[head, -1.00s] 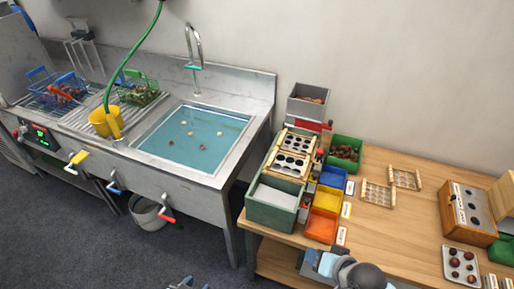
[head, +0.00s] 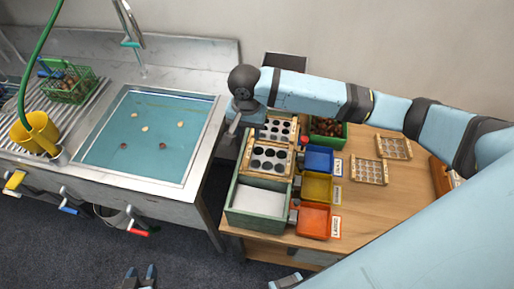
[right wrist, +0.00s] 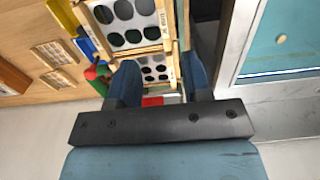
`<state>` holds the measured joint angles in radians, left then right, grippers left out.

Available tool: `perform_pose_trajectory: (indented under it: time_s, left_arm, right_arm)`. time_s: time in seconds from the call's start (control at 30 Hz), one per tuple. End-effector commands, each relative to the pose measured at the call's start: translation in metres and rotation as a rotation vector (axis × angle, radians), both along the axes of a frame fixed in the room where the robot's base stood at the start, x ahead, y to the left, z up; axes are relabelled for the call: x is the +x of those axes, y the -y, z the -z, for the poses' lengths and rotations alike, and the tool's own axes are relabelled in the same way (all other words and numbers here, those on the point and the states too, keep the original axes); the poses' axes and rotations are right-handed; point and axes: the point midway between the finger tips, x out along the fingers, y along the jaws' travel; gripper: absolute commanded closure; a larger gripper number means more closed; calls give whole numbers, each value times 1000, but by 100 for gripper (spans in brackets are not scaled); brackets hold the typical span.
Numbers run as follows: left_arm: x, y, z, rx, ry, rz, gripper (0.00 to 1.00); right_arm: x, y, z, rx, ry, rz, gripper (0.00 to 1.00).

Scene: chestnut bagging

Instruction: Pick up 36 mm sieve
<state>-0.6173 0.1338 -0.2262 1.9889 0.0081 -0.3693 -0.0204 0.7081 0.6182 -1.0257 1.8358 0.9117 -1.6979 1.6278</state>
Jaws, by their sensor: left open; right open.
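Two wooden-framed sieves with round dark holes lie on the green sorting box (head: 236,213): a front sieve (head: 270,157) and a rear sieve (head: 277,128). I cannot read which is 36 mm. In the right wrist view, the front sieve (right wrist: 125,22) is at the top and the rear sieve (right wrist: 156,71) shows between my fingers. My right gripper (head: 238,122) is open and empty at the left side of the rear sieve; it also shows in the right wrist view (right wrist: 160,75). My left gripper (head: 140,277) is open and empty at the bottom edge, low over the floor.
Blue (head: 318,159), yellow (head: 317,187) and red (head: 314,220) trays stand right of the box. Two wire-grid frames (head: 370,171) lie on the wooden table. The water-filled sink (head: 150,135) is at the left. My right arm hides part of the table.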

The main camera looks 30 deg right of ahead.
Motion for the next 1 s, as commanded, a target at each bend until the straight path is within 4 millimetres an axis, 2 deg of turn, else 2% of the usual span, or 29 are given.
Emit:
perform_pose_trajectory:
  time_s: [0.33,0.63,0.83,1.0]
  left_arm:
    - [-4,-1,-3,2,-5,1,57]
    - [-1,-3,-7,4,-1,-2,57]
    - [0,-4,-13,5,2,-5,57]
    - [0,-4,-14,6,3,-6,57]
  right_arm:
    - [-1,-1,64,0,-2,2,55]
    - [-1,-3,88,1,1,-1,55]
    - [-3,-8,118,1,-1,-1,55]
    - [-3,-7,132,2,1,-1,55]
